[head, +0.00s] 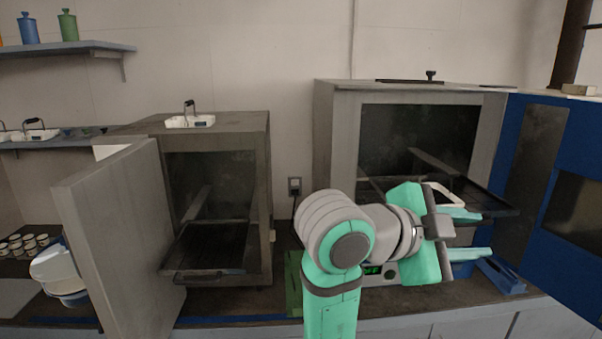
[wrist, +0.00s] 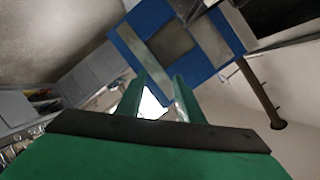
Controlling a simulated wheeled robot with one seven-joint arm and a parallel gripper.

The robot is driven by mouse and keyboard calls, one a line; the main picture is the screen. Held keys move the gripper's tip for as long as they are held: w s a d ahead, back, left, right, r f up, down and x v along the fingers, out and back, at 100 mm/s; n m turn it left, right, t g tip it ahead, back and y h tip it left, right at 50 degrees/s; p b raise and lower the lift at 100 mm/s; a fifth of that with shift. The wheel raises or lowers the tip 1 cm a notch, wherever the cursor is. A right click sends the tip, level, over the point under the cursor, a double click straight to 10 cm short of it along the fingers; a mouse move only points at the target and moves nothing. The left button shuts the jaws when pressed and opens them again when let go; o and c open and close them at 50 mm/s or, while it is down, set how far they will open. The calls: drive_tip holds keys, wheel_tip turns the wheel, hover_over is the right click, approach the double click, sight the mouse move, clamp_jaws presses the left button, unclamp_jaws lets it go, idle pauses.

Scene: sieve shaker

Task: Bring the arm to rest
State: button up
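My gripper (head: 468,234) is at the end of my green and grey arm, in front of the right-hand oven in the head view. Its two green fingers are apart and point to the right. In the wrist view the fingers (wrist: 160,97) stand apart with nothing seen between them but the background. The gripper holds nothing that I can see.
The right oven (head: 335,130) and left oven (head: 262,150) stand open, each with a pulled-out rack. The left oven's door (head: 115,230) juts forward. A blue stand (head: 503,276) and a green display lie behind my arm.

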drive_tip(key=w+a+f+n+t, duration=0.25)
drive_tip(key=w+f+n, duration=0.2)
drive_tip(key=f, duration=0.65)
drive_tip(key=w+a+f+n+t, duration=0.25)
drive_tip(key=f+n, duration=0.35)
drive_tip(key=f, duration=0.4)
drive_tip(key=s+a+f+n+t+y, duration=0.2)
drive_tip(key=a+f+n+y, duration=0.15)
drive_tip(key=f, duration=0.55)
drive_tip(key=s+a+f+n+t+y, duration=0.15)
drive_tip(key=a+f+n, duration=0.25)
drive_tip(key=f, duration=0.5)
drive_tip(key=s+a+f+n+t+y, duration=0.1)
drive_tip(key=s+a+f+n+y, duration=0.15)
drive_tip(key=s+a+f, duration=0.45)
drive_tip(key=s+a+f+n+y, duration=0.25)
drive_tip(key=s+f+y, duration=0.2)
drive_tip(key=s, duration=0.45)
drive_tip(key=s+a+y, duration=0.1)
drive_tip(key=s+a, duration=0.1)
drive_tip(key=s, duration=0.7)
drive_tip(key=s+a+r, duration=0.1)
drive_tip(key=s+a, duration=0.1)
drive_tip(key=s, duration=0.8)
drive_tip(key=shift+s+y, duration=0.25)
drive_tip(key=shift+y, duration=0.15)
